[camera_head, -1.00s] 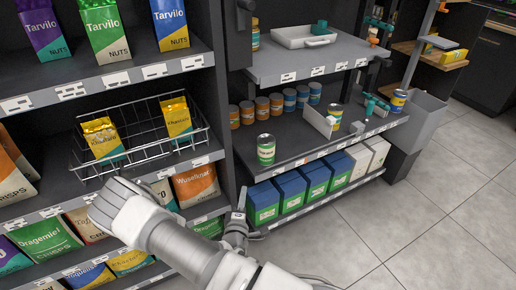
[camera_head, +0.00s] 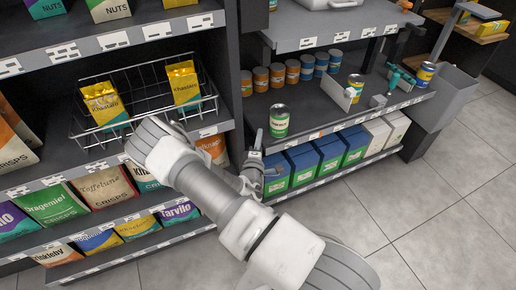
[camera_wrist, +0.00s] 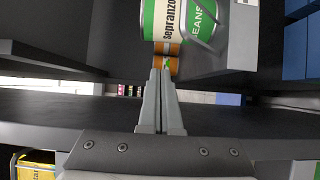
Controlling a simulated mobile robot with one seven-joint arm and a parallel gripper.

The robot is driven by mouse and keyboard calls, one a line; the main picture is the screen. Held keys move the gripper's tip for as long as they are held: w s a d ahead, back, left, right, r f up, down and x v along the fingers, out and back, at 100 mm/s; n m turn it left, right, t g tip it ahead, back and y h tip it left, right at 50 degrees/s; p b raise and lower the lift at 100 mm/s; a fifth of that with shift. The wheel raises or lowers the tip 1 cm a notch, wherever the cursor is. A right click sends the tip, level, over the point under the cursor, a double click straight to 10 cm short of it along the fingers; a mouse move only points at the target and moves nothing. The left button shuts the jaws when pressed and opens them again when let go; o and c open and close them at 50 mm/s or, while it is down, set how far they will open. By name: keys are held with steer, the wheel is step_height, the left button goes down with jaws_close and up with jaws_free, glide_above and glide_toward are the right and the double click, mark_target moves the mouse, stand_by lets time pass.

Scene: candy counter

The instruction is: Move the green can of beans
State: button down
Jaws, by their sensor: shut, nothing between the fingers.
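The green can of beans (camera_head: 279,121) stands upright at the front left edge of the middle shelf (camera_head: 318,116), in the head view. In the wrist view the green and white can (camera_wrist: 180,20) fills the top middle, partly cut off by the frame. My gripper (camera_head: 258,138) is just left of the can and slightly lower, in front of the shelf edge. In the wrist view my gripper's fingers (camera_wrist: 162,75) are together and empty, pointing toward the can. I cannot tell whether they touch it.
Orange cans (camera_head: 261,79) and blue cans (camera_head: 321,64) line the shelf's back. A white divider (camera_head: 336,92) and another can (camera_head: 355,87) stand to the right. Blue boxes (camera_head: 302,163) sit below. A wire basket (camera_head: 143,104) with yellow packs is at left.

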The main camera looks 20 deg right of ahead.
mark_target(273, 122)
steer(key=w+d, duration=0.1)
steer(key=w+d+b, duration=0.1)
steer(key=d, duration=0.1)
steer(key=shift+w+d+f, duration=0.1)
steer(key=shift+w+d, duration=0.15)
steer(key=shift+d, duration=0.05)
steer(key=shift+w+d, duration=0.25)
steer(key=shift+d, duration=0.45)
steer(key=shift+w+d+b, duration=0.2)
steer(key=shift+d+b, duration=0.25)
steer(key=shift+d, duration=0.45)
steer(key=shift+a, duration=0.2)
